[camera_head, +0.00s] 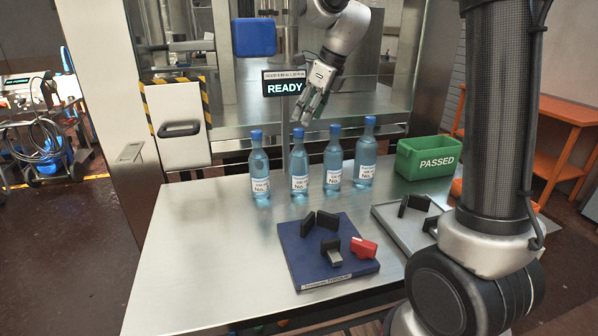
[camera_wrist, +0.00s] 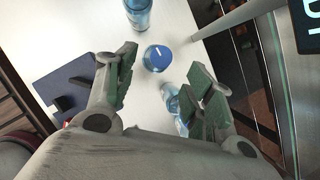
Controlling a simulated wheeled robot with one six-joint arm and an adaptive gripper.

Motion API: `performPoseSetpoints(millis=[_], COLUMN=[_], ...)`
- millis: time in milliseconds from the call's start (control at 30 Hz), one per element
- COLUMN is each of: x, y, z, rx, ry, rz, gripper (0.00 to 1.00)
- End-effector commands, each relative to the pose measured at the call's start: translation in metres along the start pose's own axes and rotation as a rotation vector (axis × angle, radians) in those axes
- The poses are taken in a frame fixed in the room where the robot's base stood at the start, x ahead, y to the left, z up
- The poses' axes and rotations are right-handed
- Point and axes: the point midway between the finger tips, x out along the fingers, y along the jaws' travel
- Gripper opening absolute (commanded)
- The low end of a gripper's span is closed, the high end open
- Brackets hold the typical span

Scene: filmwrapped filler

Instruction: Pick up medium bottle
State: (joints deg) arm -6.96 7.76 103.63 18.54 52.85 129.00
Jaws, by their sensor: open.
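Several blue bottles with blue caps and white labels stand upright in a row on the steel table: the far left one (camera_head: 259,170), the second (camera_head: 299,166), the third (camera_head: 333,162) and the far right one (camera_head: 366,158). They look close in size; I cannot tell surely which is the medium one. My gripper (camera_head: 313,106) is open and empty above and behind the row. In the wrist view, one blue cap (camera_wrist: 157,58) shows between and beyond the open fingers. Another bottle (camera_wrist: 138,14) is at the top edge, and one is partly hidden by the right finger.
A blue fixture plate (camera_head: 310,272) with black blocks and a red clamp lies in front of the bottles. A grey plate (camera_head: 392,222) and green PASSED bin (camera_head: 428,157) are to the right. A READY sign (camera_head: 284,87) on a post stands behind the row.

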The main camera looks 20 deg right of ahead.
Motion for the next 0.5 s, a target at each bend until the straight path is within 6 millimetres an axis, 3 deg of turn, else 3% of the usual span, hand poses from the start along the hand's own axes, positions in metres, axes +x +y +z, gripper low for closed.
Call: performPoseSetpoints(millis=[500], x=[0.069], y=[0.0], z=[0.001], rx=[0.008], ry=[0.001], rz=[0.001], gripper=[0.53])
